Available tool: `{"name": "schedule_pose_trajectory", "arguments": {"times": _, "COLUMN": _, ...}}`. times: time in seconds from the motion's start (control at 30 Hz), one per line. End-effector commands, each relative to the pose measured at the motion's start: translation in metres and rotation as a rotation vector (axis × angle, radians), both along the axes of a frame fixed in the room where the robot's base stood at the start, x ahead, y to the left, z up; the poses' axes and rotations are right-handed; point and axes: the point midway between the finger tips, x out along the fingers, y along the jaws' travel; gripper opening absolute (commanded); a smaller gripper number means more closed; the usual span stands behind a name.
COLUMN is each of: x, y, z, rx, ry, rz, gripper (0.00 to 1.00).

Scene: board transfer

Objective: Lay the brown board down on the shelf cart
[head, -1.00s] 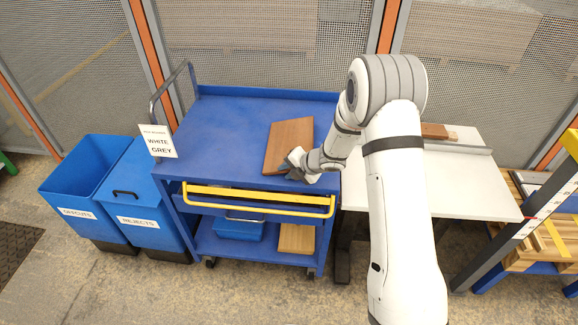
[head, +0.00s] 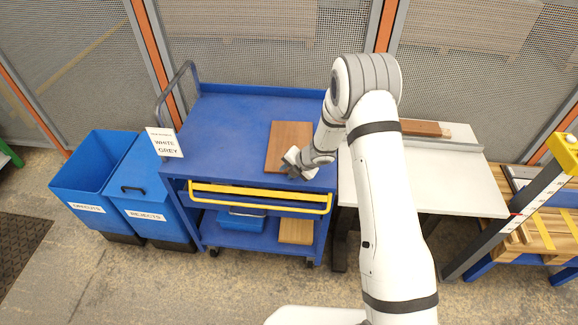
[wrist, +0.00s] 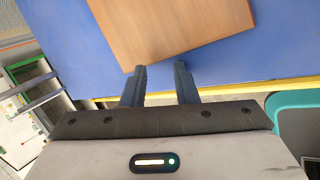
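The brown board (head: 290,145) lies on the blue top of the shelf cart (head: 220,130), towards its right side. It also shows in the wrist view (wrist: 170,28), its face towards the camera. My gripper (head: 292,160) is at the board's near edge, over the cart top. In the wrist view my gripper's two fingers (wrist: 161,69) stand apart with a gap between them. The board's edge runs at or just beyond the fingertips, and nothing shows clamped between them. Whether a fingertip touches the board I cannot tell.
A yellow handle bar (head: 260,197) crosses the cart's front. A sign (head: 164,143) stands at its left. Blue bins (head: 95,175) are further left. A white table (head: 450,180) on the right carries another brown piece (head: 422,128). The cart top's left part is clear.

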Motion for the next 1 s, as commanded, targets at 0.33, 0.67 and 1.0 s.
{"name": "schedule_pose_trajectory", "arguments": {"times": 0.33, "x": -0.0033, "y": -0.0034, "z": -0.0002, "rx": -0.052, "ry": 0.037, "rz": -0.001, "gripper": 0.38}}
{"name": "schedule_pose_trajectory", "arguments": {"times": 0.67, "x": -0.0034, "y": -0.0033, "z": 0.0014, "rx": -0.091, "ry": 0.058, "rz": -0.001, "gripper": 0.38}}
{"name": "schedule_pose_trajectory", "arguments": {"times": 1.0, "x": -0.0026, "y": -0.0031, "z": -0.0008, "rx": -0.109, "ry": 0.066, "rz": -0.002, "gripper": 0.38}}
